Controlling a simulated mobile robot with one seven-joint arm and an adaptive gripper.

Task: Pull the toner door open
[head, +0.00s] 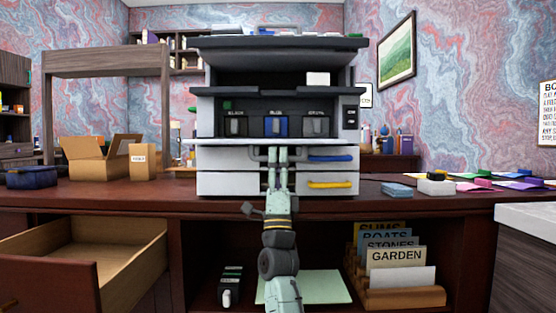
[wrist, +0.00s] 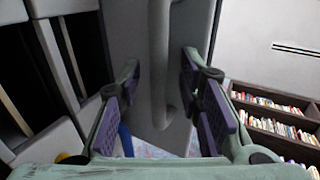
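The printer (head: 207,160) stands on the desk. Its toner door (head: 225,141) is folded down to about level and shows nearly edge-on in the head view. Above it the toner bay is exposed, with a black cartridge (head: 236,127), a blue cartridge (head: 275,127) and a grey cartridge (head: 315,127). My gripper (head: 277,152) is at the door's middle, just below its edge. In the wrist view the grey door (wrist: 125,25) carries a long bar handle (wrist: 158,50). My gripper (wrist: 166,105) is open, its fingers on either side of the handle, with gaps visible.
Below the door are two drawers with a blue handle (head: 330,158) and a yellow handle (head: 330,184). Cardboard boxes (head: 143,162) stand left. A desk drawer (head: 130,260) juts out at lower left. Folders (head: 396,257) sit in the lower shelf at right.

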